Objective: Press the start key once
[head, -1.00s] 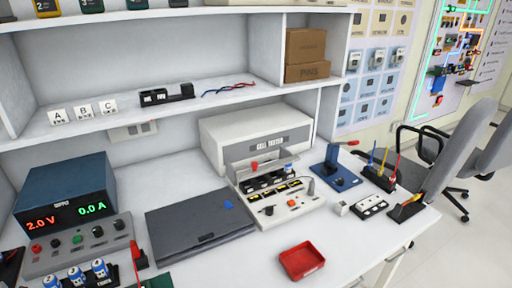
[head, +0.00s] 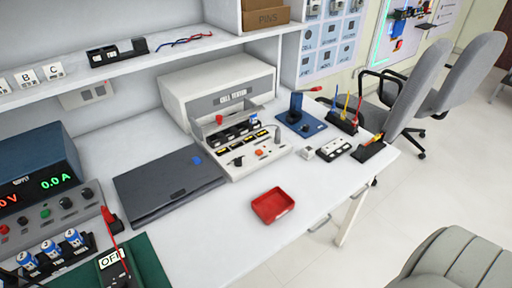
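The cell tester (head: 218,92) is a pale box with a sloping front panel on the white bench. Its front holds a row of dark slots with yellow marks below them. On the lower panel are a small orange-red button (head: 259,153) and a dark knob (head: 237,161) with an orange part. Any label naming the start key is too small to read, so I cannot tell which control it is. A red knob sits at the upper left of the slots. Neither of my grippers is in view.
A dark closed folder or laptop (head: 168,184) lies left of the tester. A red tray (head: 272,206) is in front, with bare bench around it. A blue stand (head: 300,124) is to the right. A power supply (head: 38,178), several blue cells and a green mat (head: 148,262) are at left.

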